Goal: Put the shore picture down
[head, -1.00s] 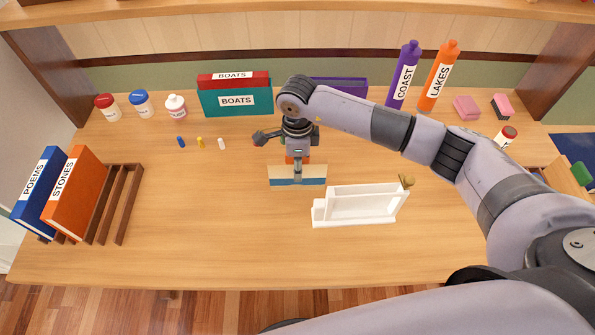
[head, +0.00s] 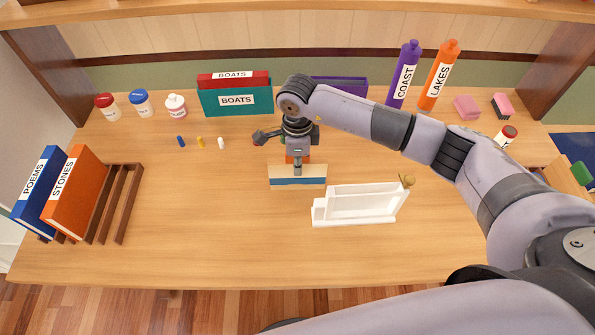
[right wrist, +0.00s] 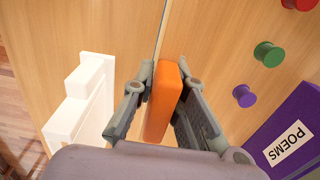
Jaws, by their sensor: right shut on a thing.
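The shore picture (head: 312,183), a small panel with cream and blue bands, is upright or slightly tilted near the middle of the table. My right gripper (head: 298,164) is at its top edge. In the right wrist view an orange block-like part (right wrist: 165,100) is between the fingers of my right gripper (right wrist: 160,105), which is shut on it; it seems to belong to the picture. Whether the picture's lower edge touches the table I cannot tell. A white stand (head: 358,205) with a slot is just right of and in front of the picture. My left gripper is not in view.
Behind stand a teal BOATS box (head: 237,102) and a purple box (head: 345,86), partly hidden by my arm. Purple and orange bottles (head: 402,78) are at the back right. A brown rack (head: 120,205) with binders is left. The table's front left is clear.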

